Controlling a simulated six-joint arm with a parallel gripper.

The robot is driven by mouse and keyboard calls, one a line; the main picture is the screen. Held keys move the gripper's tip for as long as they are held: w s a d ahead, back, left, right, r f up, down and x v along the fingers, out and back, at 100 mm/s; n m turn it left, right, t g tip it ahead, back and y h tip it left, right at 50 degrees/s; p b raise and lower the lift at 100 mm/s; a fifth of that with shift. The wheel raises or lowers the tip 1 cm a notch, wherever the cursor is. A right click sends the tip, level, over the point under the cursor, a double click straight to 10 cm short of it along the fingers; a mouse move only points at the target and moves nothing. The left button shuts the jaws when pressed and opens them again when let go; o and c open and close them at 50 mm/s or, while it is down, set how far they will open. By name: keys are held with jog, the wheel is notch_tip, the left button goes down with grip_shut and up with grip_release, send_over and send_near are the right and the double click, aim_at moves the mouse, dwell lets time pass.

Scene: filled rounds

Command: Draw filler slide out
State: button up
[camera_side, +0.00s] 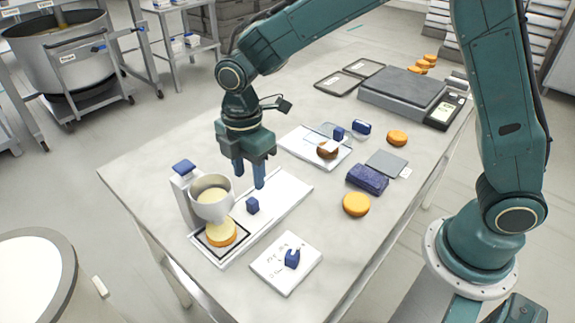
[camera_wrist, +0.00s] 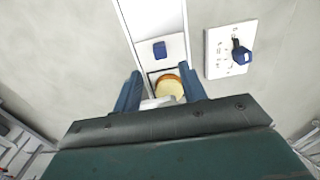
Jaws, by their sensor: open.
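My gripper (camera_side: 249,185) is open and empty, fingers down, above the base and apart from the handle.
The left tabletop is bare.

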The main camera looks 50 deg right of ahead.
aim_at(252, 201)
notch_tip(252, 201, down, 9)
jog(key=shift+r, duration=0.2)
dwell(0.4)
grip_shut()
